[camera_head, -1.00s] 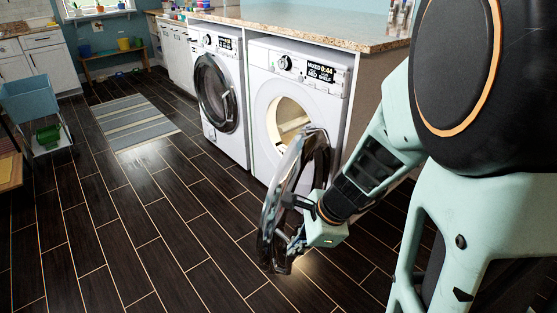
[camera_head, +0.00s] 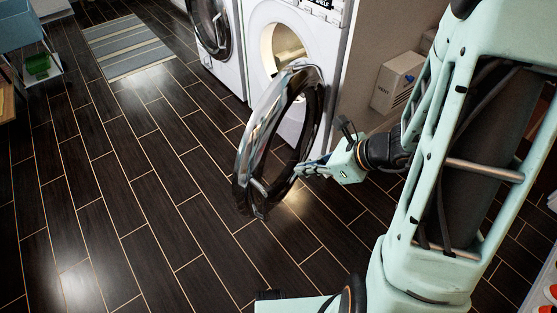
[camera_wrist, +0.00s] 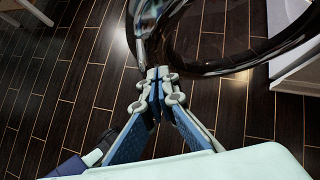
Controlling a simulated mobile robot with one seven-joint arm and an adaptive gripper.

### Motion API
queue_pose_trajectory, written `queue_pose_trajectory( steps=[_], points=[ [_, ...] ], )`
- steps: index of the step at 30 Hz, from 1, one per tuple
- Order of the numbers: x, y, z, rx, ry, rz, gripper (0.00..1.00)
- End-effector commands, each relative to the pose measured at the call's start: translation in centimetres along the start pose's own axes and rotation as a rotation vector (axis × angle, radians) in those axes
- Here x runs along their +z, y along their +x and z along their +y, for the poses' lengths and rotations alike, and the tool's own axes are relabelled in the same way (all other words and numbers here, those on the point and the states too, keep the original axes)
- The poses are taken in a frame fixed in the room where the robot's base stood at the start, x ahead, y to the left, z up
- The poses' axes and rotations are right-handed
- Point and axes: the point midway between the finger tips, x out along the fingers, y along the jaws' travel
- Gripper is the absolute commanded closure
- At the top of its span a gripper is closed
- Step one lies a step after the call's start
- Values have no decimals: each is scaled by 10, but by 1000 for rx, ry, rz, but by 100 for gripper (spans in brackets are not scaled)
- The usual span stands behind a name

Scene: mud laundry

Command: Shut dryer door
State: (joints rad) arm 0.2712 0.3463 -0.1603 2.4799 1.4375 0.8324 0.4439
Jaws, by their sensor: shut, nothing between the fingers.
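The dryer (camera_head: 334,62) is the white machine at the top middle of the head view, with its round opening uncovered. Its door (camera_head: 252,128), a round ring with a shiny chrome rim and dark glass, stands swung out wide from the front. My gripper (camera_head: 300,170) is shut and empty, at the right side of the door near its lower half. In the wrist view the closed fingertips (camera_wrist: 159,74) are at the rim of the door (camera_wrist: 228,66). I cannot tell whether they touch it. The hinge is not clear.
A second white machine (camera_head: 231,72) with a shut round door stands to the left. A striped rug (camera_head: 128,46) lies at the upper left. A white box (camera_head: 398,82) is right of the dryer. The dark floor left of the door is clear.

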Motion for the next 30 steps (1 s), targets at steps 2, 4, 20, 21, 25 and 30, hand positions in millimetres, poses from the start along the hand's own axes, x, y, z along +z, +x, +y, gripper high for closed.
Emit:
queue_pose_trajectory(
  steps=[2, 4, 20, 21, 25, 30],
  points=[
    [-1, 4, 0, 0, 4, -4, 100],
    [-1, 10, 0, 0, 3, -4, 100],
    [8, 109, 0, 0, -1, -3, 100],
    [13, 113, 0, 0, -1, -4, 100],
    [23, 123, 0, 0, 1, -3, 100],
    [28, 128, -1, -2, 2, -2, 100]
  ],
)
